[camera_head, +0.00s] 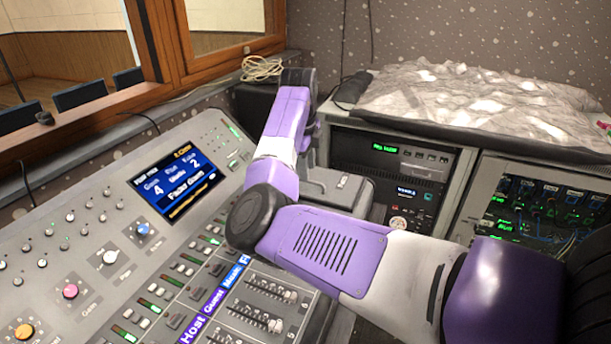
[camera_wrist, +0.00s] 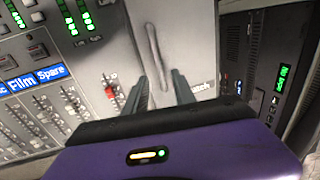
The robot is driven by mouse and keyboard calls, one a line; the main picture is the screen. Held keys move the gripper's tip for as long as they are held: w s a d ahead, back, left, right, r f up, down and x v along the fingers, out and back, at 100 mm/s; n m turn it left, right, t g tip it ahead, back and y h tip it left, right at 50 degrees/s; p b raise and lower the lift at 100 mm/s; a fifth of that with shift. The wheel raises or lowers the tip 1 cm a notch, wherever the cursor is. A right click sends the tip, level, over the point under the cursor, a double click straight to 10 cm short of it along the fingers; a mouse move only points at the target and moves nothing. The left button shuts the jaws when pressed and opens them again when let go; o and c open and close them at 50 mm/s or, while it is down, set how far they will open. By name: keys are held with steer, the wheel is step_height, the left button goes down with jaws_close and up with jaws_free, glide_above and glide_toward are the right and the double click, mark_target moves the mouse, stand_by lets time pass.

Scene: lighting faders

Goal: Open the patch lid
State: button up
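The patch lid (camera_wrist: 195,45) is a light grey panel on the console, with a label ending in "tch" at its lower right. A long, narrow grey raised bar (camera_wrist: 152,45), which looks like its handle, runs along it. In the head view the lid (camera_head: 333,197) shows partly behind my arm, and it looks closed. My gripper (camera_wrist: 161,88) has two dark fingers spread apart with nothing clearly held. In the wrist view the near end of the bar appears between the fingertips; I cannot tell whether they touch it. My arm hides the fingers in the head view.
The mixing console (camera_head: 75,215) with knobs, faders and a screen (camera_head: 180,182) fills the left. Equipment racks (camera_head: 390,165) stand right of the lid, under a crumpled grey cover (camera_head: 480,95). A cable coil (camera_head: 262,68) lies on the window ledge.

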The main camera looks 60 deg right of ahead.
mark_target(308, 191)
steer(key=shift+d+f, duration=0.2)
steer(key=shift+f, duration=0.75)
steer(key=shift+d+f, duration=0.2)
steer(key=shift+f, duration=0.7)
jaws_close()
